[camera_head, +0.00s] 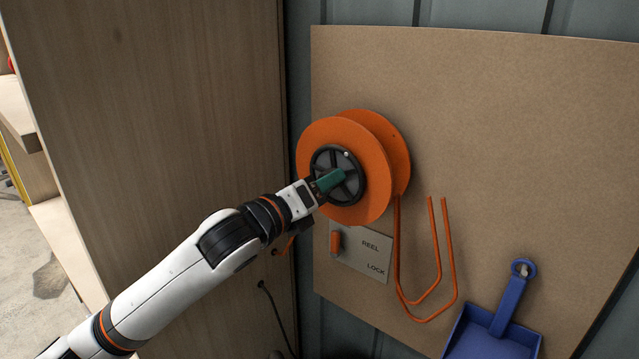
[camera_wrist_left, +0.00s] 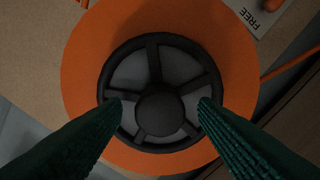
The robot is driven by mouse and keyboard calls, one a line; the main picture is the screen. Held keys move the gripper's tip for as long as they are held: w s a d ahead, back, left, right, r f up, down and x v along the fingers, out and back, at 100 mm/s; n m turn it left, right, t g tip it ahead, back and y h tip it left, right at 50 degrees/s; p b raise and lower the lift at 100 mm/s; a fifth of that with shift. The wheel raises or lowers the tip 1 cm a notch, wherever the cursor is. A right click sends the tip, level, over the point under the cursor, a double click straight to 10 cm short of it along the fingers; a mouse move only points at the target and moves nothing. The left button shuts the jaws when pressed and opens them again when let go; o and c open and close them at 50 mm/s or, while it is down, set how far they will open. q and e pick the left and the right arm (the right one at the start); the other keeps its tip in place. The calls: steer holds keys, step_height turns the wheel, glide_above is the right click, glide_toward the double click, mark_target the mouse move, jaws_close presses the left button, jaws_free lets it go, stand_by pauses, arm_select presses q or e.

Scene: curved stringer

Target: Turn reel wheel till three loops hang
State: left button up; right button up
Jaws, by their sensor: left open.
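The orange reel (camera_head: 372,195) is mounted on a brown board. The black spoked wheel (camera_head: 349,190) sits at its centre, with a small pale knob on its upper rim. In the left wrist view the wheel (camera_wrist_left: 160,42) fills the middle. My left gripper (camera_head: 337,178) is in front of the wheel, its green fingers open. The fingertips (camera_wrist_left: 160,102) lie on either side of the hub; I cannot tell whether they touch the spokes. Orange cable (camera_head: 441,250) hangs below right of the reel in U-shaped strands that partly overlap. My right gripper is not in view.
A blue dustpan (camera_head: 495,325) hangs at lower right. A wooden panel (camera_head: 170,130) stands left of the reel. The board's upper right is clear.

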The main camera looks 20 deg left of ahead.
arm_select(q)
steer(key=c, duration=1)
steer(key=shift+f+n+p, duration=0.1)
steer(key=shift+n+p, duration=5.95)
steer(key=shift+n, duration=6.25)
